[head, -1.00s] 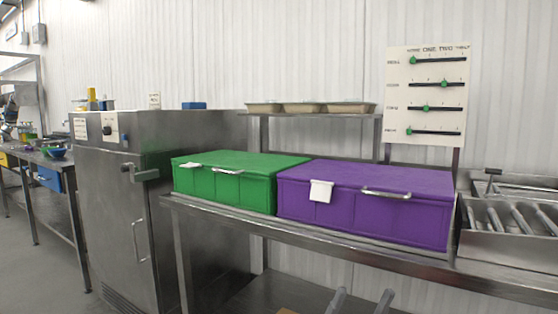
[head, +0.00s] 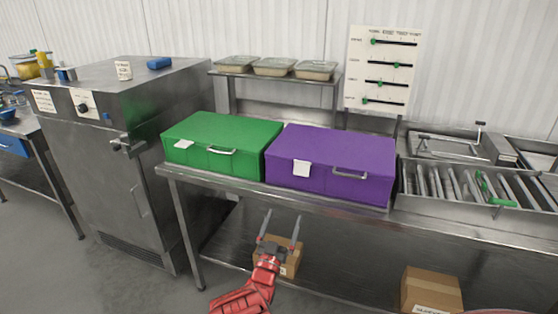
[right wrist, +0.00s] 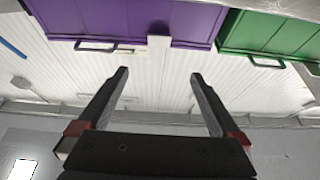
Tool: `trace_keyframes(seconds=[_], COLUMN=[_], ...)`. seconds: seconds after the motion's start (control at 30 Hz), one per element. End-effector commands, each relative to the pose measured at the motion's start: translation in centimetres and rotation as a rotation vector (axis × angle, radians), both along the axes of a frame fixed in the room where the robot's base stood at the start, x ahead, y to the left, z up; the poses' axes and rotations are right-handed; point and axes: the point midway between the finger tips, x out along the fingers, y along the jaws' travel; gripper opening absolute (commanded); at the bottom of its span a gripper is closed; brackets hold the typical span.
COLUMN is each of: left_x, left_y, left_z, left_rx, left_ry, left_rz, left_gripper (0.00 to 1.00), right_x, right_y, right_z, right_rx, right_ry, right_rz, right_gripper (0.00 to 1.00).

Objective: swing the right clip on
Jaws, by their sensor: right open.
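A purple box (head: 345,148) stands on the steel counter, with a metal loop (head: 350,174) on the right of its front and a white tag (head: 302,169) left of it. A green box (head: 225,130) stands to its left, with its own metal loop (head: 221,151) and white tag (head: 183,144). Which part is the right clip, I cannot tell. My right gripper (head: 283,215) is open and empty, below and in front of the counter edge. In the right wrist view its fingers (right wrist: 160,73) are apart, with the purple box (right wrist: 180,18) beyond, upside down. My left gripper is not in view.
A slider board (head: 381,68) stands behind the boxes. Several trays (head: 273,67) sit on a raised shelf. A steel cabinet (head: 120,190) stands left. Cardboard boxes (head: 432,290) lie on the lower shelf.

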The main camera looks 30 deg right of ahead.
Motion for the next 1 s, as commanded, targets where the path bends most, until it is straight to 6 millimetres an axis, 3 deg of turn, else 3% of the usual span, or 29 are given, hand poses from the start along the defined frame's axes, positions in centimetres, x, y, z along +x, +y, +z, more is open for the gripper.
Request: trace_keyframes(seconds=[0.2, 0.67, 1.0], left_x=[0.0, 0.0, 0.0], left_y=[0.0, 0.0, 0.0], left_z=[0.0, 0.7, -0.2], left_rx=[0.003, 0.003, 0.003], left_ry=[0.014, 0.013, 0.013], left_rz=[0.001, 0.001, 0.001], left_gripper=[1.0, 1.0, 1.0], right_x=[0.1, 4.7, 7.9], right_y=[-1.1, -6.3, -10.2], right_z=[0.3, 3.4, 5.2], right_rx=[0.015, 0.008, 0.011], right_ry=[0.023, 0.018, 0.018], right_rz=[-0.017, -0.013, -0.014], right_gripper=[1.0, 1.0, 1.0])
